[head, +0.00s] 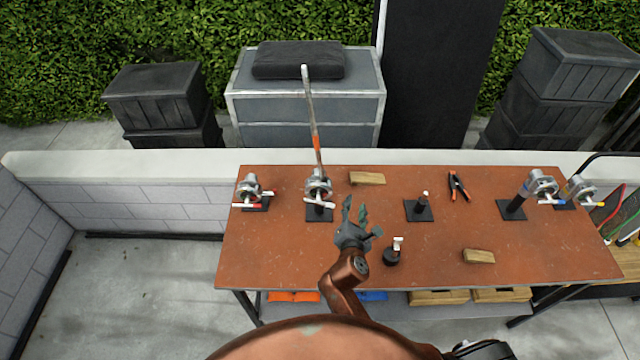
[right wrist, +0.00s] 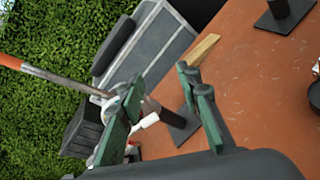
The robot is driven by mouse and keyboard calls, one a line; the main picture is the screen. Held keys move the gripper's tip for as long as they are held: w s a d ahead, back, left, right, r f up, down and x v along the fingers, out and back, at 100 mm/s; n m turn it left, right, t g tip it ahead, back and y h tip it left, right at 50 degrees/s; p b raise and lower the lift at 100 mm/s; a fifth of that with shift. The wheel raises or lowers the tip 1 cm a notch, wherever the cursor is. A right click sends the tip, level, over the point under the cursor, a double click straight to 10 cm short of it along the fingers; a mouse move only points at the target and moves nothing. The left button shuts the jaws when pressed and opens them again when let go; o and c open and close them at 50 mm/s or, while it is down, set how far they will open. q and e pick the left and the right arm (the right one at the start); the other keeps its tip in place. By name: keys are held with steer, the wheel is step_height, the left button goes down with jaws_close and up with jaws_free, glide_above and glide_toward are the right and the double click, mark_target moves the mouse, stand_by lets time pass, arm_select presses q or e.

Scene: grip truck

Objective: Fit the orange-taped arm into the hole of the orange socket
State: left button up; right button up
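The orange-taped arm (head: 309,105) is a thin metal rod that stands nearly upright at the left-middle of the table. It also shows in the right wrist view (right wrist: 60,80), with its orange band at the left edge. Its lower end meets a silver grip head (head: 318,185) on a black-based stand; I cannot tell whether it sits in the hole. No clear orange mark shows on this head. My right gripper (head: 356,208) is open and empty, just right of that head. In the right wrist view one finger partly hides the head. My left gripper is out of view.
Another grip head (head: 249,187) stands to the left, and two more (head: 541,186) (head: 578,190) at the right. Wooden blocks (head: 367,178) (head: 479,256), a clamp (head: 458,187) and small stands (head: 418,209) (head: 393,252) lie on the brown table (head: 400,285). The table's front left is clear.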

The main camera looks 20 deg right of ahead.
mark_target(320, 164)
steer(key=w+a+r+n+t+y, duration=0.1)
steer(key=w+a+r+n+t, duration=0.4)
steer(key=a+r+n, duration=0.4)
steer(key=shift+n+g, duration=0.3)
steer(key=shift+g, duration=0.3)
steer(key=shift+w+d+f+b, duration=0.15)
steer(key=shift+w+b, duration=0.2)
steer(key=shift+w, duration=0.6)
steer(key=shift+w+a+f+b, duration=0.15)
steer(key=shift+w+b, duration=0.2)
steer(key=shift+w, duration=0.55)
steer(key=shift+w+d+f+b, duration=0.15)
steer(key=shift+w+b, duration=0.2)
steer(key=shift+w, duration=0.6)
steer(key=shift+w+d+r+p, duration=0.1)
steer(key=shift+w+p, duration=0.1)
steer(key=shift+w, duration=0.15)
steer(key=shift+w+d+r+p, duration=0.1)
steer(key=shift+w+p, duration=0.1)
steer(key=shift+w, duration=0.15)
steer(key=shift+x, duration=1.15)
steer(key=shift+f, duration=0.15)
steer(key=shift+c, duration=0.3)
jaws_close()
